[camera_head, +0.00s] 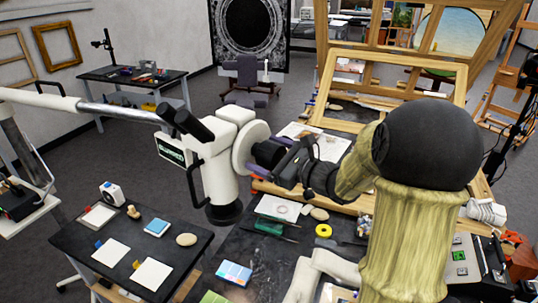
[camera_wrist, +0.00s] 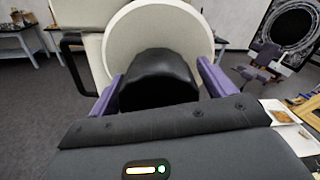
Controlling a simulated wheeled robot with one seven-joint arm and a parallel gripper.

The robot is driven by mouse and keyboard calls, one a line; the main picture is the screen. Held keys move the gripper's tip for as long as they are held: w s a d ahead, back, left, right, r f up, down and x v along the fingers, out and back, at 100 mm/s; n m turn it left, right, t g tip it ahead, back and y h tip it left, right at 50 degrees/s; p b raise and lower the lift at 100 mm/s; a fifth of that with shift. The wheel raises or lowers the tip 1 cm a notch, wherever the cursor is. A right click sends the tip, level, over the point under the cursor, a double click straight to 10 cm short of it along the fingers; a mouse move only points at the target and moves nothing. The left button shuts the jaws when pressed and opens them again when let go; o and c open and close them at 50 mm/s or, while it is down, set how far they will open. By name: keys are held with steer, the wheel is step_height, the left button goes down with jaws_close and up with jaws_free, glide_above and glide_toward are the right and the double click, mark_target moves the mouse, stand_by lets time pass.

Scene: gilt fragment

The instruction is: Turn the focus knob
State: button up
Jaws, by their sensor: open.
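A white microscope (camera_head: 213,165) on a boom arm hangs left of my arm. A large cream disc (camera_head: 244,148) stands out from its right side, and a black knob (camera_head: 267,150) projects from it toward my gripper (camera_head: 284,166). In the wrist view the black knob (camera_wrist: 158,65) sits in front of the cream disc (camera_wrist: 135,32). My gripper (camera_wrist: 161,80) is open, with one purple finger on each side of the knob. The fingers straddle it; whether they touch it I cannot tell. The knob's lower part is hidden by my gripper body.
A dark side table (camera_head: 75,237) with cards and small items is at lower left. The dark worktable (camera_head: 250,240) below holds tools, tape and papers. A wooden easel frame (camera_head: 385,65) stands behind my arm. Open floor lies at the back left.

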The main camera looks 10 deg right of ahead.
steer(key=b+v, duration=0.6)
steer(key=v, duration=1.1)
steer(key=shift+s+d, duration=0.2)
stand_by(0.8)
